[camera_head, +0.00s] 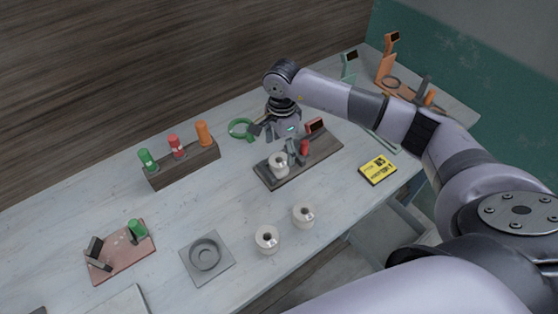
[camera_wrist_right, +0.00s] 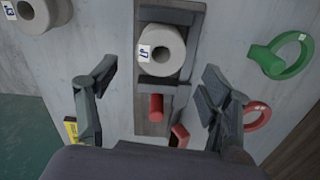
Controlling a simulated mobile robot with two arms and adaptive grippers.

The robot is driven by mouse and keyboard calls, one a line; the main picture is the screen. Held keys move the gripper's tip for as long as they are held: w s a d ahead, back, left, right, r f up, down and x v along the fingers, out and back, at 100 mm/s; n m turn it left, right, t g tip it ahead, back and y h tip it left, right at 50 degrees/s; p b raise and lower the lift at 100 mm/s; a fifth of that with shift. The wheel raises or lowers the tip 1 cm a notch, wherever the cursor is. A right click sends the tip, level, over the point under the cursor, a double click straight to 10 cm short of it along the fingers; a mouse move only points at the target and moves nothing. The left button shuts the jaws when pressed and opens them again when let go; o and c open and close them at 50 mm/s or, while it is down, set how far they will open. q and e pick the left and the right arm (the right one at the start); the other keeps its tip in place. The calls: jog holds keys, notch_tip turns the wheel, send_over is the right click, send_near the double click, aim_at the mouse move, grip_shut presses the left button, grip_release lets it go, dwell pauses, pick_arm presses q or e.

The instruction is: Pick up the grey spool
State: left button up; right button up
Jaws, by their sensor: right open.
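A pale grey spool (camera_head: 279,166) stands on a dark wooden board (camera_head: 263,178). It also shows in the right wrist view, where this spool (camera_wrist_right: 163,48) has a small white label. Two similar spools, one (camera_head: 303,217) and another (camera_head: 266,240), stand on the table nearer the front. Part of a labelled spool (camera_wrist_right: 38,12) shows at the wrist view's top left. My right gripper (camera_head: 276,143) is open and empty, just above and behind the board's spool. In the wrist view its fingers (camera_wrist_right: 161,78) are spread to either side, apart from the spool. My left gripper is out of view.
A red peg (camera_wrist_right: 156,107) stands on the board near the spool. A green ring (camera_head: 240,128) lies behind the gripper. A rack with coloured bottles (camera_head: 182,166), a grey dish (camera_head: 206,256) and a yellow box (camera_head: 377,170) stand around. The table's left middle is mostly clear.

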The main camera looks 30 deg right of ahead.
aim_at(279, 161)
jog(key=shift+f, duration=0.35)
jog(key=f+p, duration=0.2)
jog(key=f, duration=0.1)
jog(key=f+p, duration=0.1)
jog(key=shift+a+f, duration=0.35)
jog(key=shift+f, duration=0.35)
jog(key=shift+c, duration=0.3)
jog(key=c, duration=1.5)
jog(key=shift+r, duration=0.1)
jog(key=shift+c, duration=0.2)
